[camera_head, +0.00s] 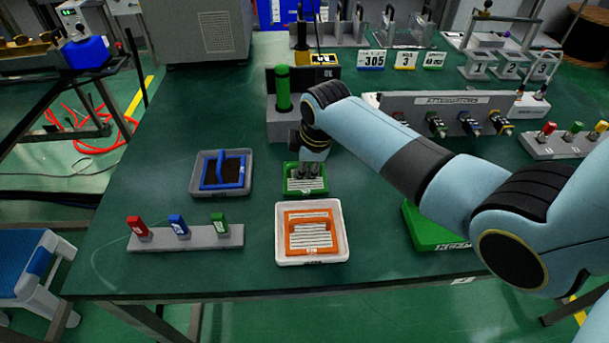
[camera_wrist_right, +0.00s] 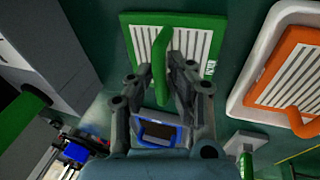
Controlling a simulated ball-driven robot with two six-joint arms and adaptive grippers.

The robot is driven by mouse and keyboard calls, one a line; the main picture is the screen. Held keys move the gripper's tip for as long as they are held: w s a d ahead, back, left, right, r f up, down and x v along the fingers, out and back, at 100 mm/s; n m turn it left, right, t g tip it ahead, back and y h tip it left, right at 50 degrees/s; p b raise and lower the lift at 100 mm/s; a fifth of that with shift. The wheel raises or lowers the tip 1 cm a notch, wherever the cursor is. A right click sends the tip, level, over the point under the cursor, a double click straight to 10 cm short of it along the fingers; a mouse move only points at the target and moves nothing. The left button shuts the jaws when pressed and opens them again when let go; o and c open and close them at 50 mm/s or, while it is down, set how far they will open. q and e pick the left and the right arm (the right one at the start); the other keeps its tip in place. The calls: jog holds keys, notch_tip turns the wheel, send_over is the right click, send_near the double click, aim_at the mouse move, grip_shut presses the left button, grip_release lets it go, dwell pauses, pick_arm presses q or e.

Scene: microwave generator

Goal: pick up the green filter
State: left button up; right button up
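The green filter (camera_head: 292,185) has a green frame, white slats and a raised green handle. I see no clear grip on the handle; the fingertip contact is partly hidden. My left gripper is not in view.
The grey tray (camera_head: 193,185) with a blue filter (camera_head: 234,172) stands to the left. The white tray (camera_head: 342,255) with an orange filter (camera_head: 290,238) is in front. A green box (camera_head: 425,238) lies to the right, partly behind my arm. A green cylinder (camera_head: 283,88) stands behind.

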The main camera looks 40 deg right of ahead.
grip_shut()
jog(key=shift+r, duration=0.15)
